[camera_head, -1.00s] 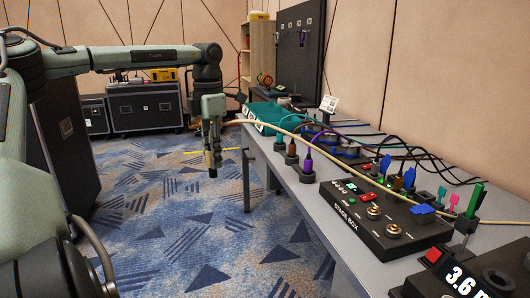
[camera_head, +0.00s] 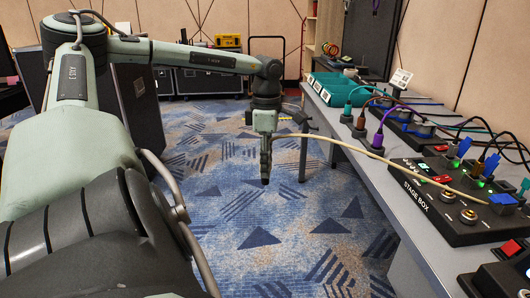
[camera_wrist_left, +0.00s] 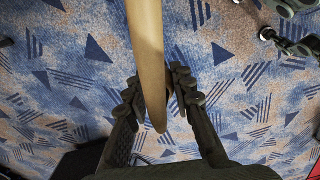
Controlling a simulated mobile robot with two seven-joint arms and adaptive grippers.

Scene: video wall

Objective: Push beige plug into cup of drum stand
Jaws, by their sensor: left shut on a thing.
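My left gripper (camera_head: 265,165) hangs fingers-down over the carpet, left of the table and apart from it. It is shut on the beige plug. In the left wrist view the plug (camera_wrist_left: 147,60) passes between the two fingers (camera_wrist_left: 160,105), its tapered end near them. A beige cable (camera_head: 345,146) runs from the gripper across the table to the right. Several dark cup-like holders stand along the table's near edge, with a teal plug (camera_head: 348,108), a brown plug (camera_head: 361,122) and a purple plug (camera_head: 378,139). I cannot tell which cup is the drum stand's. My right gripper is out of view.
The grey table (camera_head: 375,180) carries a black stage box (camera_head: 455,205) with coloured plugs, teal trays (camera_head: 335,88) and several loose cables. Black cases (camera_head: 208,82) stand at the back wall. The carpet (camera_head: 240,215) between my arm and the table is clear.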

